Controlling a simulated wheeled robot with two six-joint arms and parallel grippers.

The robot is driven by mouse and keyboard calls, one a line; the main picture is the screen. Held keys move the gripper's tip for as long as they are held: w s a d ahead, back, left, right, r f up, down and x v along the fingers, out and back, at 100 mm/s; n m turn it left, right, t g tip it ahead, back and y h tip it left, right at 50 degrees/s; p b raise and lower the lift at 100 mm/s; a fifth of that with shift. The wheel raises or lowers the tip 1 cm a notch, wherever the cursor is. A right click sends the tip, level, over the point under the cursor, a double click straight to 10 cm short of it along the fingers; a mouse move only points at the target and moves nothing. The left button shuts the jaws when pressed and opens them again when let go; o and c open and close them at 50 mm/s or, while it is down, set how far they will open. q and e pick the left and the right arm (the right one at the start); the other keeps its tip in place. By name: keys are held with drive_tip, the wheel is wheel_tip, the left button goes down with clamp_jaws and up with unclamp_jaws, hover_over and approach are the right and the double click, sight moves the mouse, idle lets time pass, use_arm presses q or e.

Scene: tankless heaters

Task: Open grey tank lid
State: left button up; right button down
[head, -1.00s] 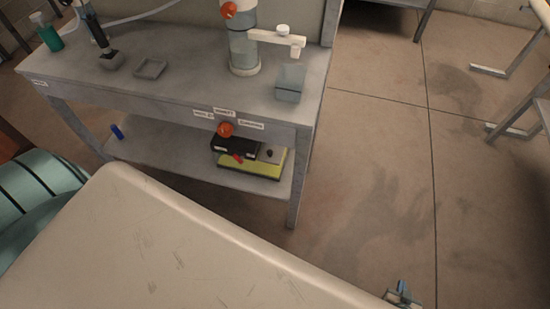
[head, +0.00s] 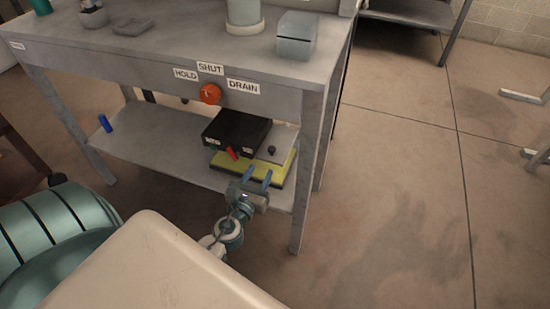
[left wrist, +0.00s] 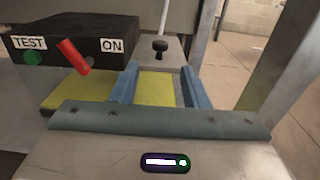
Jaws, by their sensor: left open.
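A grey lid (head: 279,143) with a black knob (head: 271,149) lies on the lower shelf, over a yellow body (head: 283,168). In the left wrist view the lid (left wrist: 172,62) lies flat and its knob (left wrist: 160,46) stands upright. My left gripper (head: 258,173) is open and empty, in front of the yellow body. In the left wrist view its blue fingers (left wrist: 160,70) point toward the lid, with the knob beyond and between them, apart from both. My right gripper is not in view.
A black box (head: 236,131) with a red lever (head: 232,153) sits left of the lid. Above, an orange knob (head: 210,94) is on the table's front edge, near its labels. A table leg (head: 306,175) stands to the right. A grey box (head: 296,35) sits on the tabletop.

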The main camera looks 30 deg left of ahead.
sight(270, 152)
use_arm(q)
drive_tip(key=x, duration=1)
drive_tip(key=shift+w+r+p, duration=0.1)
drive_tip(key=shift+w+p, duration=0.25)
drive_tip(key=shift+w, duration=0.05)
clamp_jaws()
